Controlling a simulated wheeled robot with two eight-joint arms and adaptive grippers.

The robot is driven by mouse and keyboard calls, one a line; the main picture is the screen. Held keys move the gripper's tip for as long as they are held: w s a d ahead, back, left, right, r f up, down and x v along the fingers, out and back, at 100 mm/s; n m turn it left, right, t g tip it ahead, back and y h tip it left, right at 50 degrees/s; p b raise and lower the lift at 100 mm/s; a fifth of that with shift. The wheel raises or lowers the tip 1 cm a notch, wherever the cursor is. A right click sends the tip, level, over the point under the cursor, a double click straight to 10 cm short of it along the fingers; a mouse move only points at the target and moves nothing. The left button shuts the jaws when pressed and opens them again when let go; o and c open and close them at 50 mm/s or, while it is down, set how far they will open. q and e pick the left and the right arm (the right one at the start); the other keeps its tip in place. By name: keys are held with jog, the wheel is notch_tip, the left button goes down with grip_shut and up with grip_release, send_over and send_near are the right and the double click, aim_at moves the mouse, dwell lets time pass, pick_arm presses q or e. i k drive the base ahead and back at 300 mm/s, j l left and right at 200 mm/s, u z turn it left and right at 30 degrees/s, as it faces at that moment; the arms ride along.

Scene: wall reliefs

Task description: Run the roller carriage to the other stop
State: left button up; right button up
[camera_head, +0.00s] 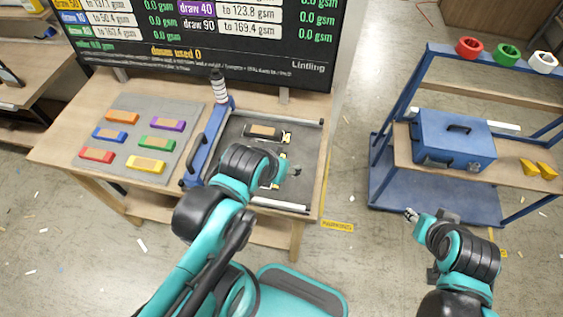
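The roller carriage (207,143) looks like a blue beam with a dark grip at its near end. It lies across the left end of a grey bed (307,150) on the wooden table. A far rail (285,120) and a near rail (280,205) run left to right along the bed. My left gripper (291,170) is over the bed, right of the carriage and apart from it; its finger opening is too small to tell. My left arm hides part of the bed. My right gripper (411,215) is away from the table, near the blue shelf; its fingers are unclear.
A tan and black block (264,132) lies on the bed. A striped post (218,88) stands at the carriage's far end. A grey mat (122,112) with several coloured blocks is left. A screen (250,35) stands behind. A blue shelf (380,185) with a toolbox (453,139) is right.

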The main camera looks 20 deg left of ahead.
aim_at(198, 160)
jog(key=k+j+u, duration=0.1)
jog(key=u, duration=1.35)
jog(key=i+j, duration=0.05)
